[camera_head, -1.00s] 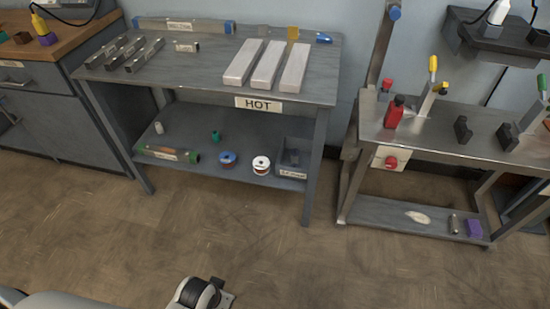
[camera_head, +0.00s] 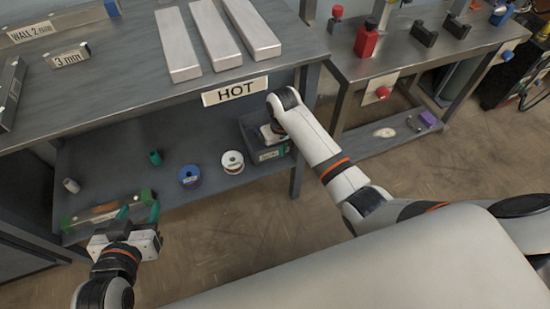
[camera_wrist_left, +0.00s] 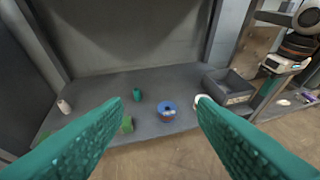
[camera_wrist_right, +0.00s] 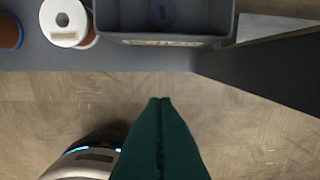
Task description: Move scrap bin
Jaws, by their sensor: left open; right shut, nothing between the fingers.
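The scrap bin is a dark grey open box (camera_head: 253,143) with a label on its front, at the right end of the lower shelf (camera_head: 205,205). It also shows in the left wrist view (camera_wrist_left: 222,92) and at the top of the right wrist view (camera_wrist_right: 128,39). A dark bluish round shape is faintly visible inside it. My right gripper (camera_wrist_right: 158,100) is shut and empty, over the floor just before the bin's front. In the head view the right hand covers part of the bin. My left gripper (camera_head: 138,212) is open and empty, near the shelf's left front, well left of the bin.
A white spool (camera_head: 232,161) and a blue spool (camera_head: 189,176) stand left of the bin. A green cup (camera_head: 155,157) and a green-ended tube (camera_head: 100,212) are farther left. The tabletop, signed HOT (camera_head: 235,91), overhangs the shelf. A table leg (camera_head: 299,170) stands right of the bin.

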